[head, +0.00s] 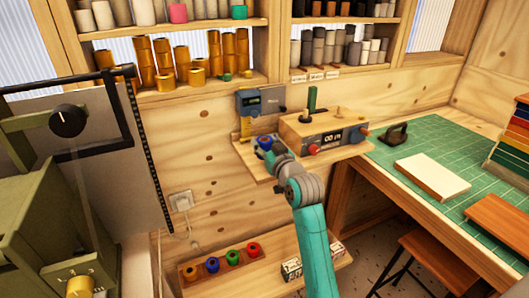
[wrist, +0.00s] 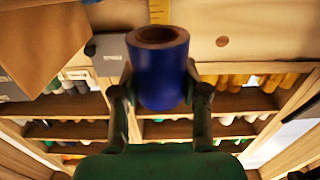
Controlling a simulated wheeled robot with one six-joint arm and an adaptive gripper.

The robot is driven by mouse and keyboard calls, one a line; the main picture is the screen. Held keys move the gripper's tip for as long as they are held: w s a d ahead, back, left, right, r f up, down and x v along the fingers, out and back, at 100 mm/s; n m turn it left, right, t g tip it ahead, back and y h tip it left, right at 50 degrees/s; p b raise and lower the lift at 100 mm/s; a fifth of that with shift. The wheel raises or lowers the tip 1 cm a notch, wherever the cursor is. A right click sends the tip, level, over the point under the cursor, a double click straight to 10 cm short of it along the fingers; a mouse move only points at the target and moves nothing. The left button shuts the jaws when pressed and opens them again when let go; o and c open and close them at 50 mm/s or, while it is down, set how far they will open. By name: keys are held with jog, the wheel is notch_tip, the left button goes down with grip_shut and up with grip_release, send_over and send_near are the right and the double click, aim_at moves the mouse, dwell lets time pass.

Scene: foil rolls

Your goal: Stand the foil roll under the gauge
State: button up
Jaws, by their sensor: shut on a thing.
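My gripper (wrist: 160,95) is shut on a blue roll (wrist: 160,80) with a brown core, holding it between its two fingers. In the head view the blue roll (head: 264,142) is partly hidden by my gripper (head: 271,149), which is over the small wooden wall shelf (head: 252,166). The gauge (head: 262,101), a blue-grey box with a small display, is on the wall just above and behind the roll. A yellow scale runs down at its left side. In the wrist view a grey box, likely the gauge (wrist: 108,52), is left of the roll. Whether the roll touches the shelf cannot be told.
A wooden box (head: 325,132) with a display, knobs and a green post stands right of the gauge. A rack (head: 220,262) with several coloured rolls sits on the low bench, beside a small carton (head: 292,268). A green-topped table (head: 440,160) is at right.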

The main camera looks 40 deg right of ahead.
jog(key=shift+f, duration=1.45)
jog(key=shift+f, duration=0.15)
jog(key=o, duration=1.2)
